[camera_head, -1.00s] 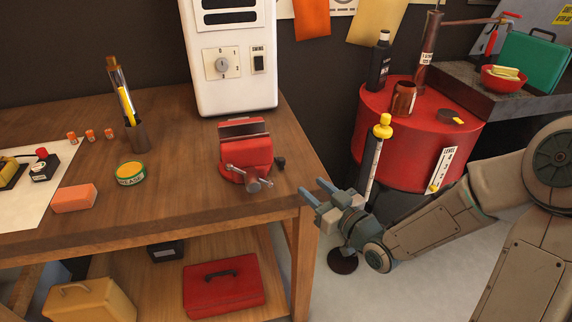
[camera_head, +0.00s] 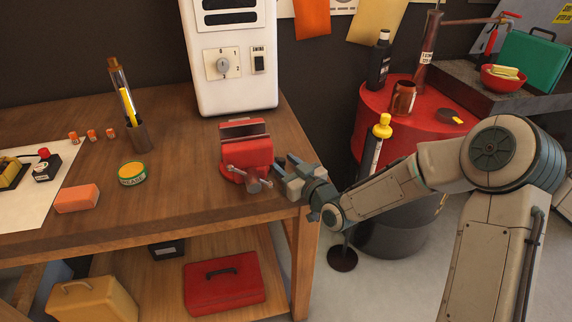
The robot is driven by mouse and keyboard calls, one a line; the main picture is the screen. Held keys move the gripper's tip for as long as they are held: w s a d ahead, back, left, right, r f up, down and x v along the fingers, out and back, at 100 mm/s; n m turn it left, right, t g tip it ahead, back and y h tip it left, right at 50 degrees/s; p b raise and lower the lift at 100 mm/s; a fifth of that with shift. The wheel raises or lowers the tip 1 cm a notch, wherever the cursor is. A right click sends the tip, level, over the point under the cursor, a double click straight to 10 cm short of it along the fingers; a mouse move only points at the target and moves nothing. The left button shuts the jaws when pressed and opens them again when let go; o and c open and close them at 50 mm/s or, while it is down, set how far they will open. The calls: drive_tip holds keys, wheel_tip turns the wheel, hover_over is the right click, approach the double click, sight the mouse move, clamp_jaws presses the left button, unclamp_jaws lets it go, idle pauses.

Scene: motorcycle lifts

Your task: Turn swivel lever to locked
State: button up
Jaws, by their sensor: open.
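A red bench vise (camera_head: 246,152) stands near the right edge of the wooden workbench, with its grey screw and handle (camera_head: 250,176) facing the front. The swivel lever is probably the small dark-knobbed part at the right of the vise base; only a trace of it (camera_head: 280,160) shows, beside my fingers. My gripper (camera_head: 284,178) is open at the right side of the vise, its fingers pointing left. It is close to the vise base. I cannot tell whether the fingers touch the lever or sit around it.
The workbench (camera_head: 180,190) holds a grease tin (camera_head: 132,174), an orange block (camera_head: 77,199) and a pen cup (camera_head: 138,136). A white cabinet (camera_head: 235,75) stands behind the vise. A red drum (camera_head: 420,130) and a yellow-topped post (camera_head: 376,145) stand behind my arm.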

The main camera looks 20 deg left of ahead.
clamp_jaws()
drive_tip(key=shift+a+f, duration=0.1)
drive_tip(key=shift+s+a+t+b, duration=0.1)
drive_tip(key=shift+t+b, duration=0.2)
drive_tip(key=shift+b, duration=0.35)
drive_tip(key=shift+s+a+m+t+h+b, duration=0.15)
drive_tip(key=shift+m+t+h+b, duration=0.45)
drive_tip(key=shift+m+h+b, duration=0.15)
unclamp_jaws()
